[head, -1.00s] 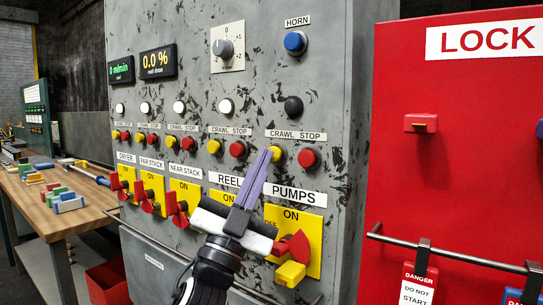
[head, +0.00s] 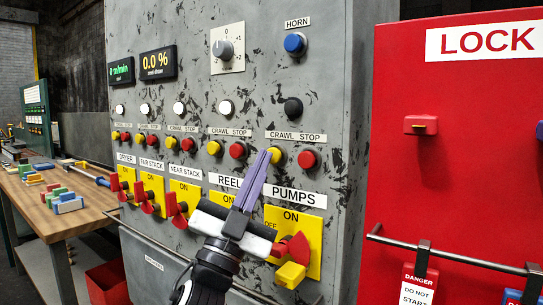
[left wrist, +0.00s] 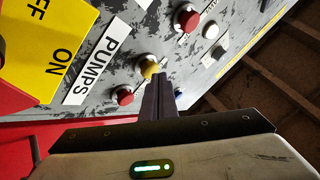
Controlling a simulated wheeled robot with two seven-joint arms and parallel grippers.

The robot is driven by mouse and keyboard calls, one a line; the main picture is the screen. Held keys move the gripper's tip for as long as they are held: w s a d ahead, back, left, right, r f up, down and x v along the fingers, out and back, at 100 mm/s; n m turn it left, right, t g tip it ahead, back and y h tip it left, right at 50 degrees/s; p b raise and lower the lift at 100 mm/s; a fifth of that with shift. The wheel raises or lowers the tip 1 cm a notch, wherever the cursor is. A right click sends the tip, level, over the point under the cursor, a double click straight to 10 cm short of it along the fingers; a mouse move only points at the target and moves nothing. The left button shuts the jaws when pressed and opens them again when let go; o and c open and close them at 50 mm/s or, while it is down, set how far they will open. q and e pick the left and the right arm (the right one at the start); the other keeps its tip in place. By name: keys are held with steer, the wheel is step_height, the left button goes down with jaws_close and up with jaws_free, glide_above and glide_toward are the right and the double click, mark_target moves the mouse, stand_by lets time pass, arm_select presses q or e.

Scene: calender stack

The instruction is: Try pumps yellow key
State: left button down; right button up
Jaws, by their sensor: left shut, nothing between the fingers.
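The pumps' yellow key (head: 277,156) is a round yellow button on the grey panel, above the PUMPS label (head: 292,196) and left of a red stop button (head: 307,159). My left gripper (head: 268,153) is shut and empty, with its purple fingertips at the left edge of the yellow key. In the left wrist view the yellow key (left wrist: 149,66) shows just past the fingertips (left wrist: 157,78). I cannot tell whether they touch it. The pumps' yellow ON plate (head: 312,232) has a red handle (head: 296,245) and a yellow block below it. My right gripper is not in view.
A dark dome (head: 293,108) and a blue HORN button (head: 295,43) sit above the key. More yellow and red button pairs run leftward. A red LOCK board (head: 460,120) with a rail stands at right. A wooden table (head: 75,220) stands at left.

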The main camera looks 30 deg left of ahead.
arm_select(q)
steer(key=shift+s, duration=0.5)
steer(key=s, duration=0.3)
steer(key=s+p, duration=0.1)
steer(key=s, duration=0.1)
steer(key=shift+a, duration=0.25)
stand_by(0.7)
